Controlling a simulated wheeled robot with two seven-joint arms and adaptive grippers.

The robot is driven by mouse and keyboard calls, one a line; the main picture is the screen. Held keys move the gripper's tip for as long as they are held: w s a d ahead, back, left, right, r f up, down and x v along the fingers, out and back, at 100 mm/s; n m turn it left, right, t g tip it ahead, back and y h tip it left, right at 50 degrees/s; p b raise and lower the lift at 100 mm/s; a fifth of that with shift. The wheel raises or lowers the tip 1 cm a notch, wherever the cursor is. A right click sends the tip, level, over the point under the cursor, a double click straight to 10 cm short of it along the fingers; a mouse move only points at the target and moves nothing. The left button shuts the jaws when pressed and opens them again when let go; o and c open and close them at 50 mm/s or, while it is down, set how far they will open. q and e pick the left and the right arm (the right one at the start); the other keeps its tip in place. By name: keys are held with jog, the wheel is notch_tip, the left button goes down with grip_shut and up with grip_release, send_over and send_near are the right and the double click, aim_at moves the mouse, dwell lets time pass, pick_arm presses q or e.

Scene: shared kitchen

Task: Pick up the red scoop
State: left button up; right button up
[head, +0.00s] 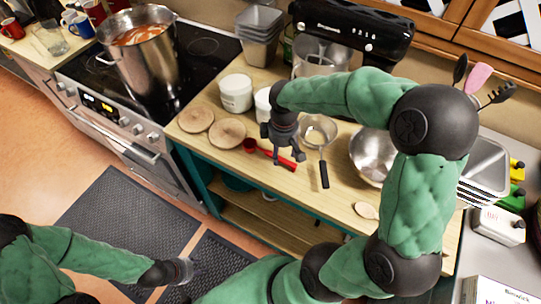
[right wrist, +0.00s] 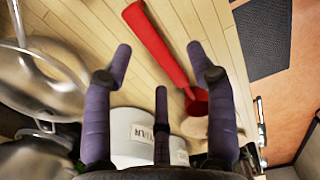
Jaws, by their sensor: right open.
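The red scoop (head: 272,155) lies on the wooden counter. Its small cup is at the left and its long handle points toward the lower right. My right gripper (head: 284,155) is over the handle, fingers spread and pointing down, and hides part of it. In the right wrist view the red scoop (right wrist: 160,45) shows between and beyond the open fingers of the right gripper (right wrist: 160,65), with nothing held. My left gripper (head: 187,271) is low at the bottom left, over the floor mat, too small to tell its jaws.
A sieve with a dark handle (head: 323,165) lies right of the scoop. Round wooden boards (head: 227,132) lie left, white canisters (head: 236,92) stand behind, and a steel bowl (head: 368,153) is further right. A wooden spoon (head: 366,210) lies near the front. A pot (head: 140,66) is on the stove.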

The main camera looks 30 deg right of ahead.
aim_at(282, 158)
notch_tip(282, 158, down, 4)
jog(key=shift+w+d+f+b, duration=0.1)
jog(key=shift+d+b, duration=0.05)
jog(key=shift+b, duration=0.45)
grip_shut()
jog(key=shift+r, duration=0.55)
notch_tip(282, 158, up, 2)
jog(key=shift+r+p, duration=0.1)
jog(key=shift+p, duration=0.45)
jog(key=s+a+r+p, duration=0.3)
jog(key=s+a+r, duration=0.4)
jog(key=a, duration=0.5)
notch_tip(282, 158, up, 3)
jog(key=shift+s+f+p, duration=0.1)
jog(key=shift+s+p, duration=0.05)
jog(key=shift+p, duration=0.15)
